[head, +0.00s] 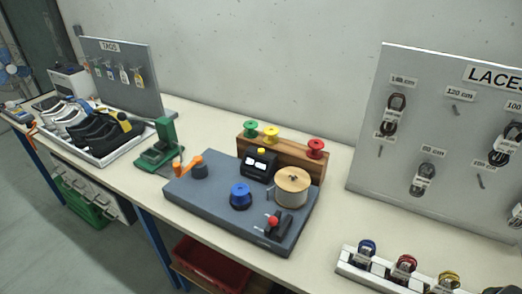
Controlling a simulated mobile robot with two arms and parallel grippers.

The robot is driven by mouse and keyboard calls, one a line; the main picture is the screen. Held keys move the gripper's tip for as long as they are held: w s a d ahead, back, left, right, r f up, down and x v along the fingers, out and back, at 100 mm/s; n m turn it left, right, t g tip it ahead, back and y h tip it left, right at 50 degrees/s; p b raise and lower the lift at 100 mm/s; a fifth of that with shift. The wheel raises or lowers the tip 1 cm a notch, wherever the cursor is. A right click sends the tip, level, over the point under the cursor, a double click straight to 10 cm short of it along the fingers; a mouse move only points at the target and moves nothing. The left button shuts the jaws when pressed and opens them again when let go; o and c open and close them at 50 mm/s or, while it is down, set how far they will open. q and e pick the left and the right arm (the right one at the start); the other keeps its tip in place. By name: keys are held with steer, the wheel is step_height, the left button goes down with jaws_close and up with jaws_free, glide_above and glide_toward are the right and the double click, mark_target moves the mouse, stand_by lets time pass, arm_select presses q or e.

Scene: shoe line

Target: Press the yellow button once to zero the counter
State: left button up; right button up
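The counter (258,165) is a small black box with white display windows on the dark grey base board (215,207). The yellow button (261,151) sits on top of the counter and is small in this view. The digits on the display are too small to read. Neither of my grippers shows in the head view, and nothing covers the button.
A wooden spool (292,183), a blue knob (240,196), an orange crank (187,166) and a red-knobbed lever (275,222) surround the counter. Behind it, a wooden rack (288,155) holds green, yellow and red spools. A green press (162,145) stands left.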

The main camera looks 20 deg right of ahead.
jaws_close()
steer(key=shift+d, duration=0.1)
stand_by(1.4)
